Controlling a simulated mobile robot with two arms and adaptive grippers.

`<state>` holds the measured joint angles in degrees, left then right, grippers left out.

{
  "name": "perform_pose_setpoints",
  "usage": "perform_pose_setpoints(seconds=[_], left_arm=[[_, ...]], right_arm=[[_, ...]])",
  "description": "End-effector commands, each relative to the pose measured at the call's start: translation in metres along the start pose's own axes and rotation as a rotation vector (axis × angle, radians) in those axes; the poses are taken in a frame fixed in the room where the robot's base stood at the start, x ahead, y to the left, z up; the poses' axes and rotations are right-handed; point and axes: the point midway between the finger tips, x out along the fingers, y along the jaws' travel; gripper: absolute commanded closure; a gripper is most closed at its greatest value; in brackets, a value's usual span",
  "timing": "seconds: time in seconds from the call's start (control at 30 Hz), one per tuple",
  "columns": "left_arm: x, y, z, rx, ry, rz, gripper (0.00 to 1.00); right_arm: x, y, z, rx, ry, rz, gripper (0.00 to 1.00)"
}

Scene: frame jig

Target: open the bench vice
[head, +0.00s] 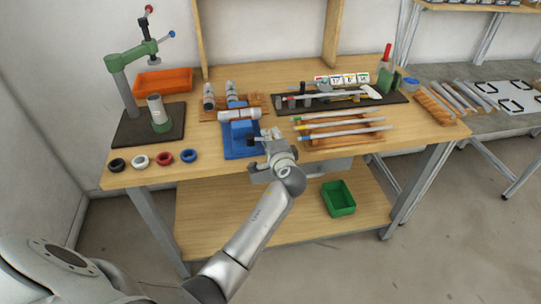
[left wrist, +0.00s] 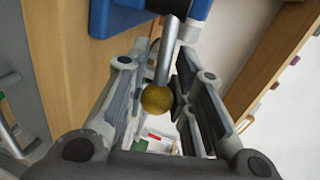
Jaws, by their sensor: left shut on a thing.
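The blue bench vice (head: 238,152) stands at the front edge of the wooden bench, with a silver cylinder (head: 238,114) lying across its top. My left gripper (head: 266,142) is at the front right of the vice. In the left wrist view, the vice's blue body (left wrist: 118,18) fills part of the top. The vice's silver handle bar (left wrist: 167,55), with a brass-coloured ball (left wrist: 157,99) at its end, lies between my left fingers, which are shut on it. The jaw gap is hard to make out. My right gripper is not in view.
Several coloured rings (head: 164,158) lie at the bench's front left, by a green press stand (head: 117,62). An orange bin (head: 163,82) is behind. A rack of rods (head: 340,135) is right of the vice. A green bin (head: 338,198) sits on the lower shelf.

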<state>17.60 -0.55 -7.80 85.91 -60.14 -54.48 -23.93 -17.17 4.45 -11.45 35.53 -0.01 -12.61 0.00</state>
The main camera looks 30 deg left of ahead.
Motion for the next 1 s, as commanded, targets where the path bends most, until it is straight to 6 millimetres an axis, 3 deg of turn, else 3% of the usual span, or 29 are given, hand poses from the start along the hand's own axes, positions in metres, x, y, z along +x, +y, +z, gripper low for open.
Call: perform_pose_setpoints(seconds=[0.03,0.1,0.4,1.0], left_arm=[[0.005,0.007,-0.004,-0.011,-0.034,-0.001,1.0],[0.009,0.007,-0.005,-0.024,-0.085,-0.004,1.0],[0.02,0.001,-0.006,-0.066,-0.263,-0.016,1.0],[0.025,-0.005,-0.005,-0.086,-0.35,-0.023,1.0]], right_arm=[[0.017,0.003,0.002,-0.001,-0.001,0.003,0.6],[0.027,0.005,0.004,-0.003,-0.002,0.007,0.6],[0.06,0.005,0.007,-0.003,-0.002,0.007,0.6],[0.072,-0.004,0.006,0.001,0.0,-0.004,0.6]])
